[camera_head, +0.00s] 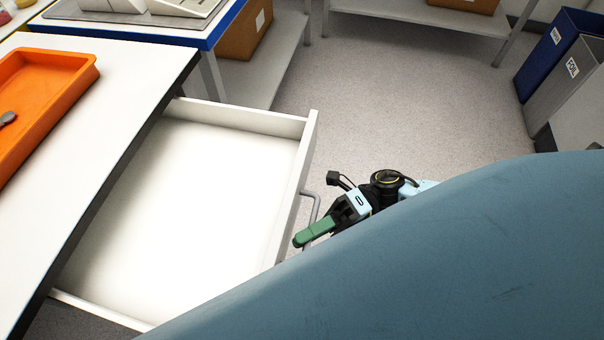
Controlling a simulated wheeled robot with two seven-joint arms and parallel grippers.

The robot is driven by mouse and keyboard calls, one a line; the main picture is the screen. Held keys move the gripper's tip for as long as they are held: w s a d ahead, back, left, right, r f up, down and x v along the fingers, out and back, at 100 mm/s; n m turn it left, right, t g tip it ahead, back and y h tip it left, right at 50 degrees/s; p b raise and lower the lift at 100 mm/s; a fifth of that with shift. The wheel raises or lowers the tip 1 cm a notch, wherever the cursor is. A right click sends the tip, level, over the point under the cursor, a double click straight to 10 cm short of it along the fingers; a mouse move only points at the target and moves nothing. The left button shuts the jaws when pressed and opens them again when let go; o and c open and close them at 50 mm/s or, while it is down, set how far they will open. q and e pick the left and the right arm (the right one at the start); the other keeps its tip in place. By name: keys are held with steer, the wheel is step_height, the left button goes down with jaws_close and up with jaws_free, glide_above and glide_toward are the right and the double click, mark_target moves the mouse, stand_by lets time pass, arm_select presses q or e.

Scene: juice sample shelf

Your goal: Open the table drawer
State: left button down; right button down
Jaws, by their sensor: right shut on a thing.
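The table drawer (190,200) is pulled well out from under the white table (95,150). Its inside is white and empty. A grey bar handle (314,207) stands on the drawer's front. My right gripper (302,238), with green fingers, is shut on the handle at the drawer's front. The lower part of the handle is hidden by the fingers. My left gripper is not in view.
An orange tray (78,75) with a dark object in it lies on the table at left. A blue-edged bench and a cardboard box (243,35) are behind. Blue and grey bins (562,80) stand at far right. The floor (400,100) between is clear. A large blue surface fills the lower right.

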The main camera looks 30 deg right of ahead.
steer(key=shift+d, duration=0.1)
steer(key=c, duration=1.5)
jaws_free()
